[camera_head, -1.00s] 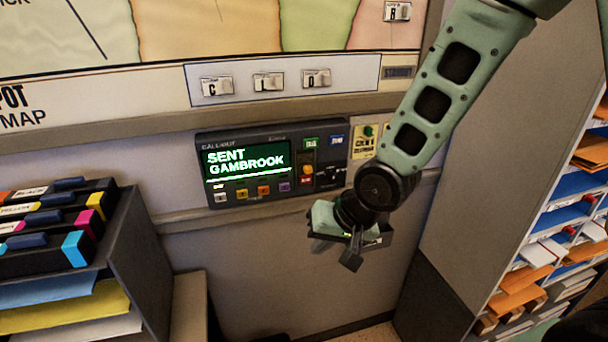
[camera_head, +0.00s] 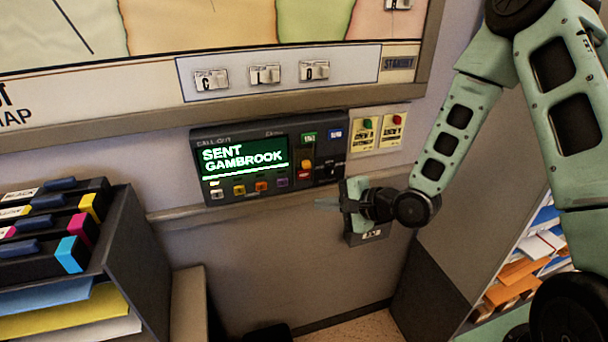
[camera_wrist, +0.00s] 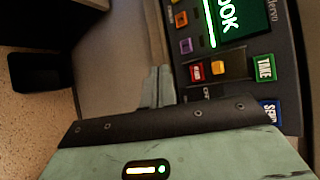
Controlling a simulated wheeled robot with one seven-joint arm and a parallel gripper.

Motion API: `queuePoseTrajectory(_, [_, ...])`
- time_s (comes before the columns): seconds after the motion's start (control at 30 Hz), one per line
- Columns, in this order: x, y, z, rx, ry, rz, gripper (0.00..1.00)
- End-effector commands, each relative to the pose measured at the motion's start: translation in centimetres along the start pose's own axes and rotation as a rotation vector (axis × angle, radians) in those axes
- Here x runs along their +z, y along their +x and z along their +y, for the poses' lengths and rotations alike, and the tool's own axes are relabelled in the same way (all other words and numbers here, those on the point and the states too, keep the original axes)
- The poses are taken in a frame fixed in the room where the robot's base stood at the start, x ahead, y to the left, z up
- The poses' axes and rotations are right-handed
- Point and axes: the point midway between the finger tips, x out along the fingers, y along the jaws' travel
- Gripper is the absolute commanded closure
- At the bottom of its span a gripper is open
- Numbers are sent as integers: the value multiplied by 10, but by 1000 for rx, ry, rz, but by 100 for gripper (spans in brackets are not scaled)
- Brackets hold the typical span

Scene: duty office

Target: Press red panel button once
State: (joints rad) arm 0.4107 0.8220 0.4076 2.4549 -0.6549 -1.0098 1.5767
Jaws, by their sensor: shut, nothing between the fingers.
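The dark call-out panel (camera_head: 238,191) is on the wall, its green screen reading "SENT GAMBROOK". A small red button (camera_head: 303,175) is on its right part, below a yellow-orange one (camera_head: 305,164). In the wrist view the red button (camera_wrist: 196,72) is right of my fingers, beside the yellow-orange button (camera_wrist: 218,68). My gripper (camera_head: 325,203) is shut and empty, its fingers pointing left just below the panel's lower right. In the wrist view my gripper (camera_wrist: 156,84) appears apart from the red button. Another red button (camera_head: 397,120) is on a separate wall plate.
A wall plate with a green button (camera_head: 367,124) is right of the panel. A map board (camera_head: 220,105) with lettered switches hangs above. Wall below the panel is clear.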

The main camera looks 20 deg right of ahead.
Motion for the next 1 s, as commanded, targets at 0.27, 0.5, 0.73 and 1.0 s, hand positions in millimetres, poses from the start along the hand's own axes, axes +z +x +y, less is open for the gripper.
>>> queuePoseTrajectory(0.27, [-7,10,-8,0,-4,0,100])
queuePoseTrajectory(0.5, [-24,34,-24,-1,-4,1,100])
queuePoseTrajectory(0.73, [-37,52,-39,1,-2,0,100])
queuePoseTrajectory(1.0, [-44,61,-44,2,-2,1,100])
